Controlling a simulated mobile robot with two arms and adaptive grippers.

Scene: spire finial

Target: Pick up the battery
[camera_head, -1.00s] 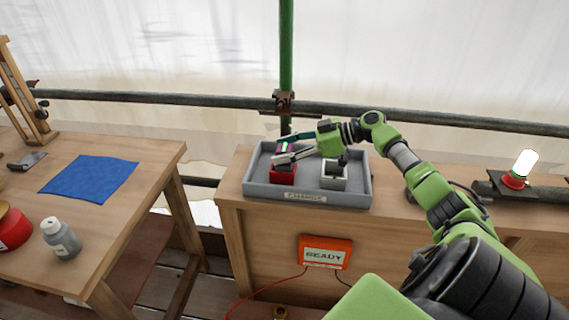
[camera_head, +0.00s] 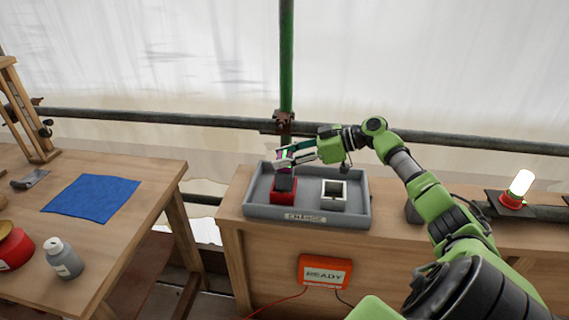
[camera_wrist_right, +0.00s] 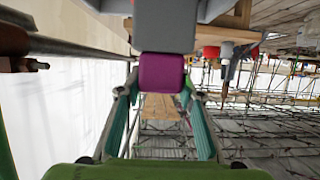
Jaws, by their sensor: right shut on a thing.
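My right gripper (camera_head: 284,157) has come in from the right and is shut on the battery's top end. In the right wrist view the battery's purple end (camera_wrist_right: 161,72) sits between the two fingers. My left gripper is not in view.
The grey tray (camera_head: 257,212) also holds a white, square, empty-looking holder (camera_head: 333,196). An orange READY box (camera_head: 325,271) hangs below. A lit lamp (camera_head: 520,188) stands at right. A left table holds a blue cloth (camera_head: 92,198) and a grey bottle (camera_head: 63,258).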

